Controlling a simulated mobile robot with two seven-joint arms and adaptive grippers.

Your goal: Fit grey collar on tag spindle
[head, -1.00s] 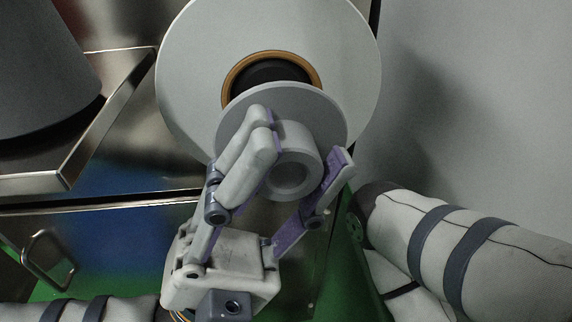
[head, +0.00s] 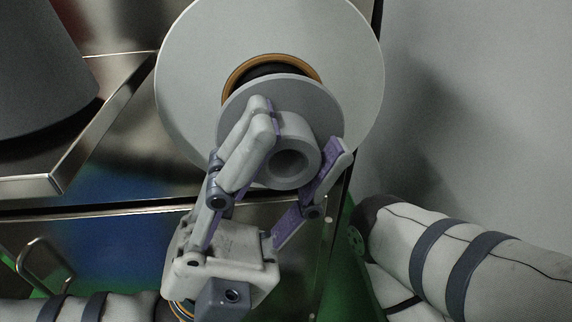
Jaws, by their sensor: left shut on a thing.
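The grey collar (head: 315,104) has a wide flange and a short hollow hub whose bore faces me. My left gripper (head: 300,137) is shut on the hub, with a finger on each side. The flange overlaps the lower part of the roll's centre. Behind it, a large pale roll (head: 190,80) has a brown core ring (head: 240,72) around a dark centre. The collar hides most of that centre, so I cannot make out the tag spindle or whether the collar touches it. My right gripper is out of view.
A dark grey cylinder (head: 35,70) stands at upper left by a metal tray edge (head: 85,150). A metal cabinet front with a handle (head: 42,262) lies below. A plain pale wall (head: 470,90) fills the right. My right arm occupies the lower right.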

